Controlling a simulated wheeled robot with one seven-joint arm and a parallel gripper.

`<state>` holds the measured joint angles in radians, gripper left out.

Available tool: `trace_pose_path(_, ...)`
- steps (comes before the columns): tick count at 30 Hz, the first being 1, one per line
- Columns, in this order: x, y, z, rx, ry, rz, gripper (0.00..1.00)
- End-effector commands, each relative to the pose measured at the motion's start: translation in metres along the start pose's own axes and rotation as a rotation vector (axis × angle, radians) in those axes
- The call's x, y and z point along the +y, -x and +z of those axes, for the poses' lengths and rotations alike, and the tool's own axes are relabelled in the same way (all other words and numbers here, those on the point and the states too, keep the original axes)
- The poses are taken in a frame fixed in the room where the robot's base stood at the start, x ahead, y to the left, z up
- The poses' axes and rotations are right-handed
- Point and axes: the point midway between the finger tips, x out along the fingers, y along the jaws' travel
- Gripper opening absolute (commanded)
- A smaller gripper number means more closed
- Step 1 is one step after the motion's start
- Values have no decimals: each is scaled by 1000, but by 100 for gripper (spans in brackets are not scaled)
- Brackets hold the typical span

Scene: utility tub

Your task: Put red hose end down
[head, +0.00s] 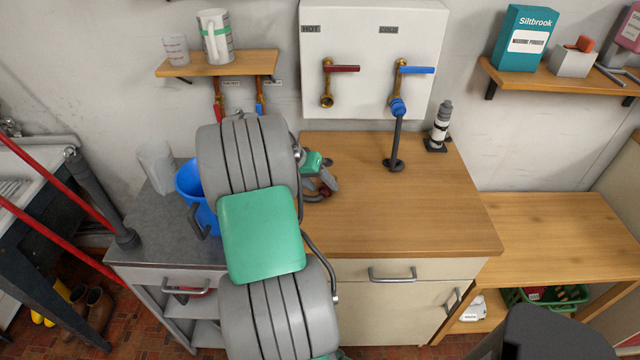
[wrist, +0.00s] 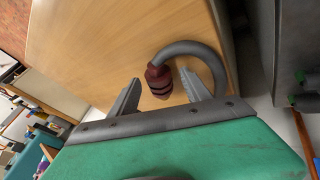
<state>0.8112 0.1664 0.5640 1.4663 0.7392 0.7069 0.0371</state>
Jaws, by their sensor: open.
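The red hose end (wrist: 158,82) is a dark red fitting with dark bands on a grey hose (wrist: 204,52) that curls round to the right. In the wrist view it shows between the two fingertips of my gripper (wrist: 160,88), over the wooden counter top. The fingers stand apart with gaps beside the fitting. In the head view my gripper (head: 320,180) is low at the counter's left part, with the red hose end (head: 325,191) beside it, partly hidden by my arm. Whether the fitting touches the wood I cannot tell.
A white panel (head: 350,60) carries a red-handled hot tap (head: 328,85) and a blue-handled cold tap (head: 400,85); a grey hose (head: 397,140) hangs from the cold one. A blue bucket (head: 188,180) stands left. The counter's right part (head: 430,205) is clear.

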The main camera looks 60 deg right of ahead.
Motion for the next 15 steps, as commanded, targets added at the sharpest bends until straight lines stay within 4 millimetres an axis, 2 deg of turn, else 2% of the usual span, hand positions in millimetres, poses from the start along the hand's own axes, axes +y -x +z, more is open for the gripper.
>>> trace_pose_path(5, 3, 28, -5, 5, 0, -3, 56)
trace_pose_path(12, 3, 94, -5, 5, 0, -3, 56)
trace_pose_path(15, 3, 114, -5, 4, 0, -2, 56)
